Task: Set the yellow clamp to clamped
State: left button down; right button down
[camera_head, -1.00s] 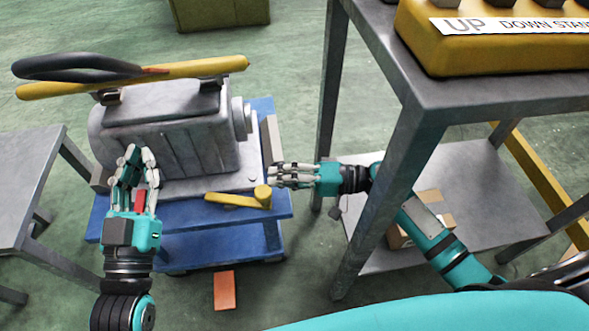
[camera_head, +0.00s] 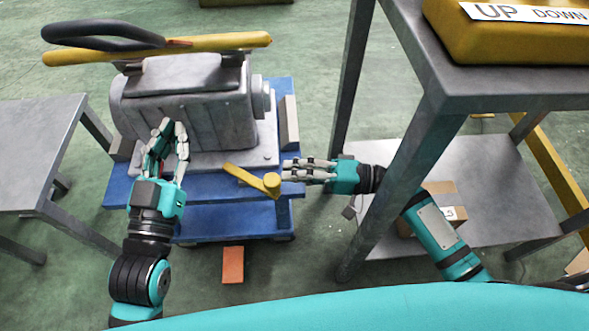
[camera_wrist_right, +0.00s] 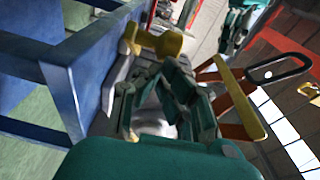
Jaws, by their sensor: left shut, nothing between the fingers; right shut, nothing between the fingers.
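The yellow clamp (camera_head: 246,175) sits at the front right of the blue cart (camera_head: 190,187). Its round knob end is at the right, and its lever points left and away, at a slant. In the right wrist view the yellow clamp (camera_wrist_right: 163,43) shows just beyond my fingers. My right gripper (camera_head: 288,170) is shut and empty at the right side of the knob; I cannot tell whether it touches. In the right wrist view my right gripper (camera_wrist_right: 135,85) partly hides the clamp. My left gripper (camera_head: 172,135) is shut and empty in front of the grey machine.
The grey machine (camera_head: 190,115) on the cart has a long yellow bar (camera_head: 90,56) with a black loop on top. A grey shelf table (camera_head: 470,85) stands close on the right, over my right arm. A grey table (camera_head: 35,140) stands left. An orange block (camera_head: 233,265) lies on the floor.

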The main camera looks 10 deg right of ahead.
notch_tip(320, 180, up, 10)
dwell(0.6)
